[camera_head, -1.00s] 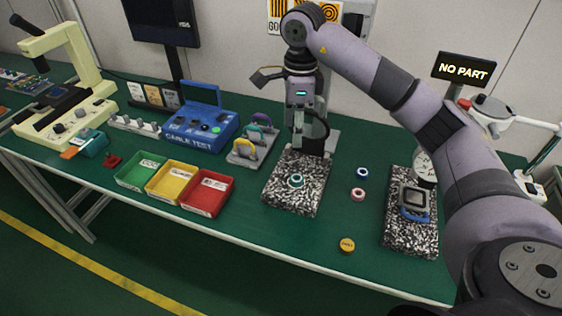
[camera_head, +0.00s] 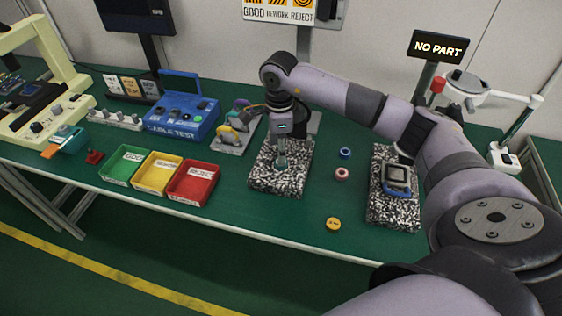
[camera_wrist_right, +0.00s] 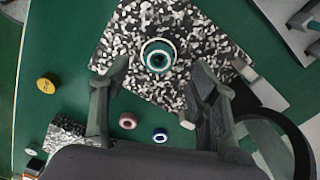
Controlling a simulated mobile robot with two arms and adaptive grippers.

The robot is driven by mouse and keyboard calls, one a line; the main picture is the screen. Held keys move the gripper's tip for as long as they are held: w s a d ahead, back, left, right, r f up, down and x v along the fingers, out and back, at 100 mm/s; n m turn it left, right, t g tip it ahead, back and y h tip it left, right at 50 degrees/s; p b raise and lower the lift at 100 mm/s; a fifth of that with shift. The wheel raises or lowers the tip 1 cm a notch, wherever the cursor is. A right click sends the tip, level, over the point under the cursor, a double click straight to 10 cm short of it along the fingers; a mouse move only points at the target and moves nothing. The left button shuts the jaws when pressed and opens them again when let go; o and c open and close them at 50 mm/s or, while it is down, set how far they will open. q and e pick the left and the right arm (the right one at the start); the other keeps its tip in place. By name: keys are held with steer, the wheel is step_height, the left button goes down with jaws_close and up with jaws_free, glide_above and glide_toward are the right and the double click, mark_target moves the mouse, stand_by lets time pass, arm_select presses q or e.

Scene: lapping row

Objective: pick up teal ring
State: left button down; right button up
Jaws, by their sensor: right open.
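The teal ring (camera_wrist_right: 146,52) lies flat on a speckled granite plate (camera_wrist_right: 205,45), with a dark centre. In the right wrist view it sits ahead of and between the two fingers of my right gripper (camera_wrist_right: 159,70), which are spread apart and empty. In the head view my right gripper (camera_head: 281,153) points down just over the ring and largely hides it, on the plate left of the table's middle. I cannot tell the exact height of the fingertips above the plate. My left gripper is out of view.
A blue ring (camera_head: 345,153), a pink ring (camera_head: 342,174) and a yellow disc (camera_head: 333,224) lie right of the plate. A second speckled plate (camera_head: 392,219) holds a gauge. Green (camera_head: 122,168), yellow (camera_head: 158,175) and red (camera_head: 191,184) bins stand left. Coloured-handled tools (camera_head: 236,124) stand close behind.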

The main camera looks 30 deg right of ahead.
step_height(320, 180, down, 4)
steer(key=shift+s+d+r+p, duration=0.15)
steer(key=shift+p, duration=0.2)
steer(key=shift+f, duration=0.25)
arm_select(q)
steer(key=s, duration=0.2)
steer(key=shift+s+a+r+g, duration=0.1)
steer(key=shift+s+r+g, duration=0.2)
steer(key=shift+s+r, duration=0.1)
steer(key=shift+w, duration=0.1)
arm_select(e)
steer(key=shift+c, duration=0.2)
steer(key=c, duration=1.2)
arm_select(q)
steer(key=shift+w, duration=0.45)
arm_select(e)
steer(key=shift+r, duration=0.15)
